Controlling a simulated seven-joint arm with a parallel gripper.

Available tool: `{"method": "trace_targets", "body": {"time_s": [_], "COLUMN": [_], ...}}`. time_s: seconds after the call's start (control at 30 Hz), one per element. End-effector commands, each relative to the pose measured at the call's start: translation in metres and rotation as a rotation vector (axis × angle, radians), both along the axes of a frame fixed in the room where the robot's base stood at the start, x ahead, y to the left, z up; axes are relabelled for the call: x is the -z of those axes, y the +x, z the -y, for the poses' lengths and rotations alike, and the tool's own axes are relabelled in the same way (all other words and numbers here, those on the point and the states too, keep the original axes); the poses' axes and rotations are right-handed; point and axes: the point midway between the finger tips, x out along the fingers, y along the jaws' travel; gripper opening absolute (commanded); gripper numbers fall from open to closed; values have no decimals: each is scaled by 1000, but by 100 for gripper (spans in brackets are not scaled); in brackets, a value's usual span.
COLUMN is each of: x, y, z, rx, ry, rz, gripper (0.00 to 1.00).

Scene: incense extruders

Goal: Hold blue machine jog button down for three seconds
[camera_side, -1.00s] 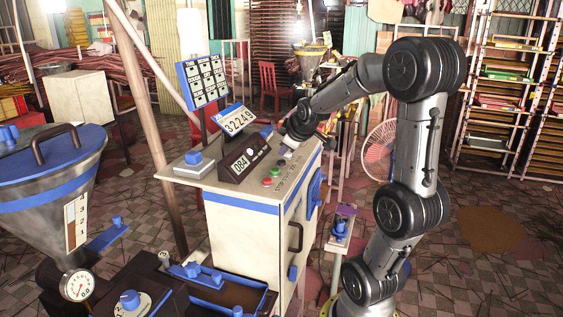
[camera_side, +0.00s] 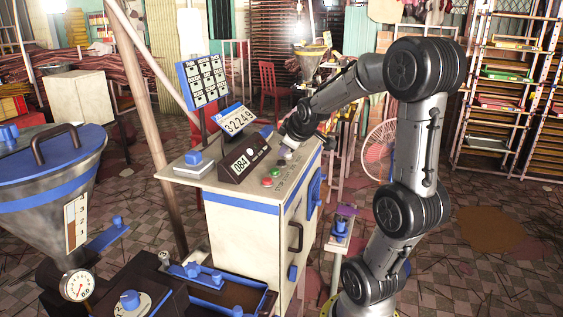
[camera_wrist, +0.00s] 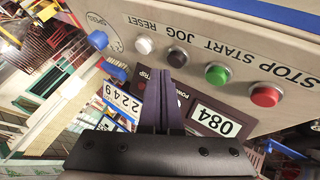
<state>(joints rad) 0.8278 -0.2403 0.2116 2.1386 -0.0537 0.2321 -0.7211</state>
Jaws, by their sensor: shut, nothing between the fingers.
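The blue-trimmed cream machine (camera_side: 244,236) stands at the centre of the side view. In the wrist view its sloped panel shows upside down with a dark jog button (camera_wrist: 177,56) by the word JOG. My gripper (camera_wrist: 163,78) is shut and empty. In the side view my gripper (camera_side: 287,151) is low over the panel's far end, where the jog button is hidden or too small to make out.
In the wrist view a white reset button (camera_wrist: 144,45) and blue speed knob (camera_wrist: 97,40) are on one side of the jog button, with green start (camera_wrist: 216,74) and red stop (camera_wrist: 265,95) buttons on the other.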

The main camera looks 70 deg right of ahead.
Motion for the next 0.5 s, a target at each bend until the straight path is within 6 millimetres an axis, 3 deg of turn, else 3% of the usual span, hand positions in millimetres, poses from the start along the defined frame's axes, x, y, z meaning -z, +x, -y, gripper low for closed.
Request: {"method": "trace_targets", "body": {"time_s": [0.5], "x": [9], "y": [0], "z": [0], "rx": [0], "ry": [0], "rz": [0], "gripper": [0]}}
